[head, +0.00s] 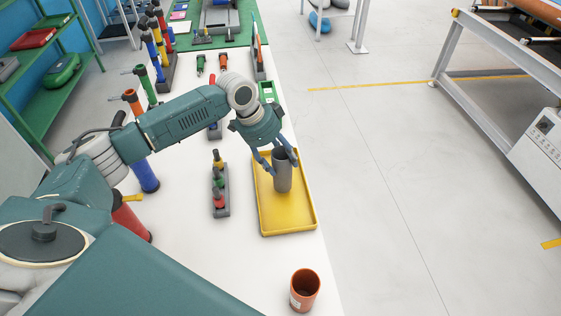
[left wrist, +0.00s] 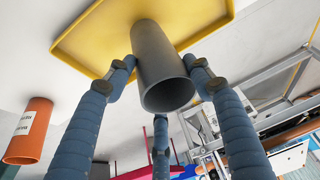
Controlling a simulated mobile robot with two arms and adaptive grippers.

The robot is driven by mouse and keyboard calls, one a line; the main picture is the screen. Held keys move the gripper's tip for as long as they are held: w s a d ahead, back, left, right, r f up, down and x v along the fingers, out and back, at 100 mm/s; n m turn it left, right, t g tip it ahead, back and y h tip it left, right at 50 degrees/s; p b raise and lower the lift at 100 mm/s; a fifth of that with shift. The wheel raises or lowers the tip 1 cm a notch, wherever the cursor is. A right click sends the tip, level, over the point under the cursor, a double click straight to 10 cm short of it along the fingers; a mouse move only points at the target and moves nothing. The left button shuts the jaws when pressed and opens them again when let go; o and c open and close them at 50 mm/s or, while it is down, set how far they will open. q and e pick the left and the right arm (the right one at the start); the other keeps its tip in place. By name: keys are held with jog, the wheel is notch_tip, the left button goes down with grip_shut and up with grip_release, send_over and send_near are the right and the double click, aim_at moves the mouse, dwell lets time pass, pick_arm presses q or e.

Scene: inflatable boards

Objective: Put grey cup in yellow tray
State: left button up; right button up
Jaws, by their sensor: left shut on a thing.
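The grey cup (head: 282,180) stands upright over the floor of the yellow tray (head: 290,222). My left gripper (head: 278,160) is shut on its upper part from above. In the left wrist view the gripper's fingers (left wrist: 160,80) close around the grey cup (left wrist: 158,50), with its open rim facing the camera. The cup's far end overlaps the yellow tray (left wrist: 85,38) there and looks at or very near its surface; I cannot tell whether it touches. My right gripper is not in view.
A brown cup (head: 304,292) stands near the table's front right edge; it also shows in the left wrist view (left wrist: 27,132). A grey rack with coloured pieces (head: 220,195) sits left of the tray. White table (head: 200,260) is clear in front.

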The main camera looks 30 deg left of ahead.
pick_arm(q)
notch_tip(320, 180, down, 2)
jog(key=shift+a+f, duration=0.1)
jog(key=o, duration=1.1)
jog(key=b+v, duration=0.2)
jog(key=v, duration=1)
